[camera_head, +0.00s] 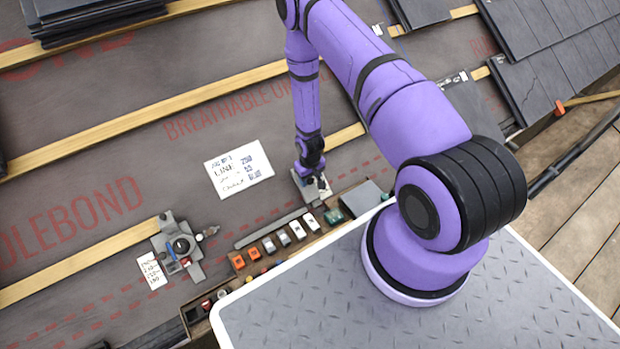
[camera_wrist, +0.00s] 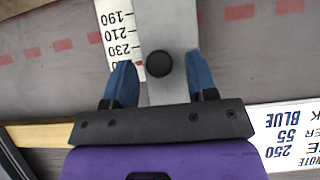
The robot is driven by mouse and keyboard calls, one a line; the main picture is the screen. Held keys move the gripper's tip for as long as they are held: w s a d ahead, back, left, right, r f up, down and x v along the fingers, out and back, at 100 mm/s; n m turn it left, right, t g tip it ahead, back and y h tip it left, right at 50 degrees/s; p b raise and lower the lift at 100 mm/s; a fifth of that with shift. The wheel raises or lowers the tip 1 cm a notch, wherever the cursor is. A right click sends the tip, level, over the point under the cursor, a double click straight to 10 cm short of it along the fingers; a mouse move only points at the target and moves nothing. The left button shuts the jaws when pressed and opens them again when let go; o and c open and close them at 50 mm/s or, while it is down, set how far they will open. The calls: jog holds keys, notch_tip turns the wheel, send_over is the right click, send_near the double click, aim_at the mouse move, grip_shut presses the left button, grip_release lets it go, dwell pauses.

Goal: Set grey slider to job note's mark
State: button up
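The grey slider (camera_wrist: 165,25) is a flat metal strip with a round black knob (camera_wrist: 159,65) in the wrist view. A white scale (camera_wrist: 118,30) lies along its left side, reading 190, 210 and 230 upside down, with a further partly hidden number below. My gripper (camera_wrist: 160,66) has its two blue fingers apart, one on each side of the knob, with gaps showing. In the head view my gripper (camera_head: 317,183) is low over the slider's spot, mostly covering it. The job note (camera_head: 238,168) is a white sheet reading line 250, 55 and chalk blue; its edge also shows in the wrist view (camera_wrist: 285,135).
A wooden tray (camera_head: 262,262) with several orange, grey and white blocks runs along my base's edge. A clamp-like device (camera_head: 178,246) with a small number card (camera_head: 152,271) stands to the left. Wooden battens (camera_head: 100,137) cross the dark membrane; slates (camera_head: 545,40) lie upper right.

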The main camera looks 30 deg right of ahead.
notch_tip(320, 180, up, 11)
dwell(0.7)
jog(key=shift+f, duration=0.1)
notch_tip(320, 180, up, 36)
jog(key=t, duration=0.3)
send_over(310, 179)
jog(key=a, duration=0.3)
jog(key=s+a+r, duration=0.2)
jog(key=s+r, duration=0.7)
jog(key=r, duration=0.5)
jog(key=s+a+r+t, duration=0.1)
jog(key=s+r, duration=0.2)
jog(key=s, duration=0.5)
jog(key=s+r+t, duration=0.1)
jog(key=s+r, duration=0.3)
jog(key=s, duration=0.4)
jog(key=shift+s+a+r, duration=0.15)
jog(key=shift+a+r, duration=0.05)
jog(key=shift+a, duration=0.15)
